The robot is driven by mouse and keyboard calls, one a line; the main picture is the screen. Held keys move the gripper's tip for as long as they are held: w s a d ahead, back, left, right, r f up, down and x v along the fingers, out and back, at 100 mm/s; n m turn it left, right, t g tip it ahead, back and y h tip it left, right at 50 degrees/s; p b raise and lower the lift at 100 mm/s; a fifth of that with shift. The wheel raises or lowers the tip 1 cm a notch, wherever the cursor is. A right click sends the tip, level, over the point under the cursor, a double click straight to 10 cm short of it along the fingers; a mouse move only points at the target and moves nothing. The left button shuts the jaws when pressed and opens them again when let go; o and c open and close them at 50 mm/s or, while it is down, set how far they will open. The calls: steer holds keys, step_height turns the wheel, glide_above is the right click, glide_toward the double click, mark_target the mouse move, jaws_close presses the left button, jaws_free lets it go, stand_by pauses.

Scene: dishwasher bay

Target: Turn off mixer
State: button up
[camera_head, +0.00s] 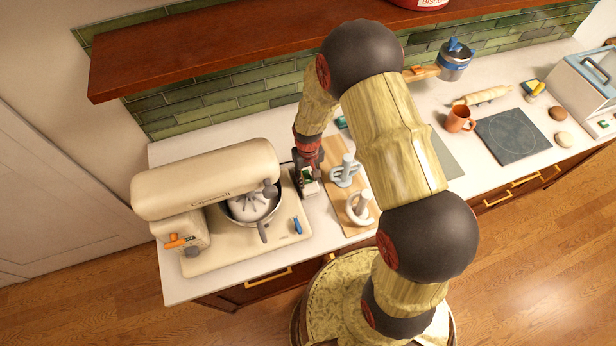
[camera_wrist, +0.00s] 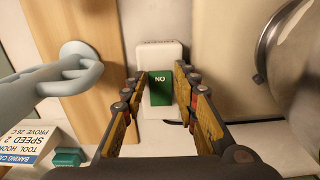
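The cream mixer (camera_head: 205,180) stands at the left end of the counter, with a steel bowl (camera_head: 250,205) under its head. An orange lever (camera_head: 176,241) is on its near side. A small white switch box (camera_head: 311,188) sits between the mixer's base and a wooden board. In the wrist view the white box (camera_wrist: 160,55) has a green part (camera_wrist: 160,88) marked ON, seen upside down. My gripper (camera_head: 308,170) is over this box. In the wrist view my gripper (camera_wrist: 156,85) is open, one finger each side of the green part. I cannot tell whether they touch it.
The wooden board (camera_wrist: 75,25) holds pale blue-grey hook tools (camera_head: 345,172). A printed card (camera_wrist: 28,142) and a small green block (camera_wrist: 68,157) lie nearby. A wooden shelf (camera_head: 200,50) overhangs the back of the counter.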

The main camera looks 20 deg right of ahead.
steer(key=c, duration=0.6)
jaws_close()
steer(key=shift+w+r+g, duration=0.1)
steer(key=shift+w+g, duration=0.1)
steer(key=shift+g, duration=0.55)
steer(key=shift+w+r+g, duration=0.1)
steer(key=shift+w+g, duration=0.1)
steer(key=shift+g, duration=0.55)
steer(key=o, duration=1)
jaws_free()
